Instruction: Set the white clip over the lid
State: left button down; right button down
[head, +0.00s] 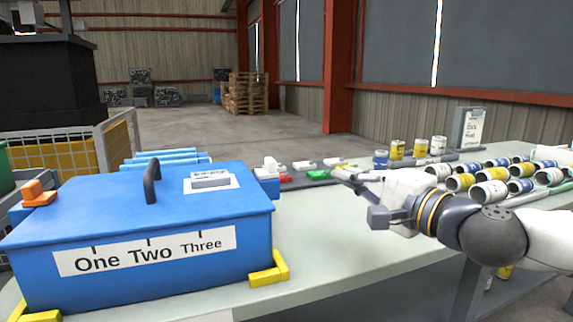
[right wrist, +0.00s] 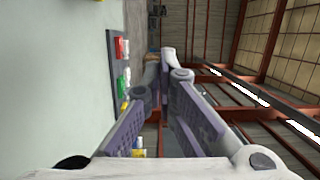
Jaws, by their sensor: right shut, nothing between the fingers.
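A blue box with a blue lid (head: 110,205) stands on the table at the left in the head view. The lid has a dark arched handle (head: 151,183). A white piece that looks like the white clip (head: 270,164) sits at a blue block (head: 267,181) by the lid's right edge; I cannot tell whether it is seated. An orange clip (head: 38,194) sits at the lid's left edge. My right gripper (head: 336,172) is shut and empty, right of the white piece and apart from it. It also shows in the right wrist view (right wrist: 160,58). My left gripper is out of view.
A dark strip (right wrist: 111,68) holds red (head: 285,179), green (head: 318,175) and white (head: 304,164) pieces behind the gripper. Several cans (head: 490,193) lie at the right; others stand behind. Yellow corner brackets (head: 270,275) flank the box. The table front is clear.

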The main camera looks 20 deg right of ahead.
aim_at(275, 167)
jog(key=w+a+b, duration=0.1)
jog(key=w+a, duration=0.6)
jog(key=w, duration=0.2)
jog(key=shift+w, duration=0.25)
jog(key=shift+f, duration=0.1)
jog(key=shift+s+a, duration=0.1)
jog(key=shift+a, duration=1.3)
jog(key=shift+d, duration=0.1)
